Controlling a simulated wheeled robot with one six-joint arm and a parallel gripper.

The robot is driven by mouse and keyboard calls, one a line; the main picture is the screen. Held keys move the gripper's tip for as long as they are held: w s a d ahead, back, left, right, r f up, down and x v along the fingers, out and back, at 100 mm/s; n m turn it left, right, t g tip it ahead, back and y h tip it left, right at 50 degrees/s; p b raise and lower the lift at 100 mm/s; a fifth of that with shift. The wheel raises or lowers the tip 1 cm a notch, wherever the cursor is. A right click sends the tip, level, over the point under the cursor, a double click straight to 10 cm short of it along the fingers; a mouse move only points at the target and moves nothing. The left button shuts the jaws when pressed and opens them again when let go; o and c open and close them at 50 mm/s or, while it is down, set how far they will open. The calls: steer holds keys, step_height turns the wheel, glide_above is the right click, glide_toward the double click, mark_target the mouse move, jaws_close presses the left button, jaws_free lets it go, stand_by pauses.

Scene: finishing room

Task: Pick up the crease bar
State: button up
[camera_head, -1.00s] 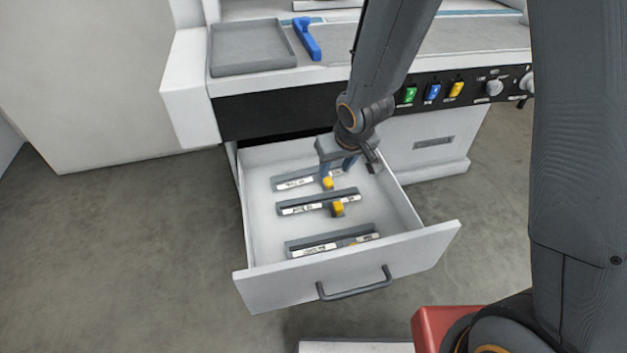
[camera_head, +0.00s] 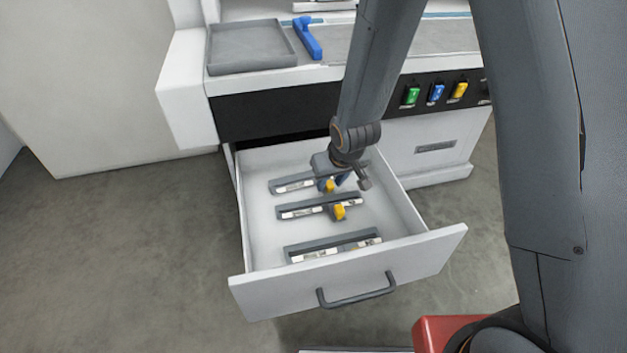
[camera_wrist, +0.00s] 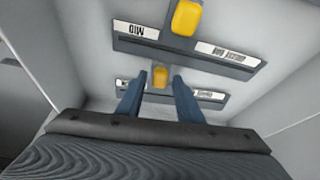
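Three grey bars with white labels lie in the open drawer (camera_head: 252,215): a back bar (camera_head: 292,185), a middle bar (camera_head: 300,209) and a front bar (camera_head: 335,243). The labels are too small for me to tell which is the crease bar. The back bar (camera_wrist: 207,95) has a yellow knob (camera_wrist: 160,72). My gripper (camera_wrist: 160,76) is open, its two blue fingers on either side of this knob with gaps visible. In the head view my gripper (camera_head: 335,182) is low over the back bar and partly hides it. The middle bar (camera_wrist: 180,47) also has a yellow knob (camera_wrist: 186,17).
The drawer front with its handle (camera_head: 356,290) and the side walls stand around the bars. Above are a grey tray (camera_head: 250,47), a blue tool (camera_head: 308,38) and coloured switches (camera_head: 435,93). Bare drawer floor lies between the middle and front bars.

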jaws_close()
step_height(320, 180, up, 8)
steer(key=p, duration=0.5)
steer(key=shift+r+p, duration=1)
steer(key=shift+p, duration=0.2)
steer(key=s+d+r+m+p, duration=0.1)
steer(key=d+m, duration=0.1)
steer(key=d, duration=0.6)
steer(key=s+d+r+m+h+p, duration=0.1)
steer(key=s+d+r+m+p, duration=0.1)
steer(key=d, duration=0.7)
steer(key=shift+r+t+h, duration=0.15)
steer(key=shift+t+h, duration=0.15)
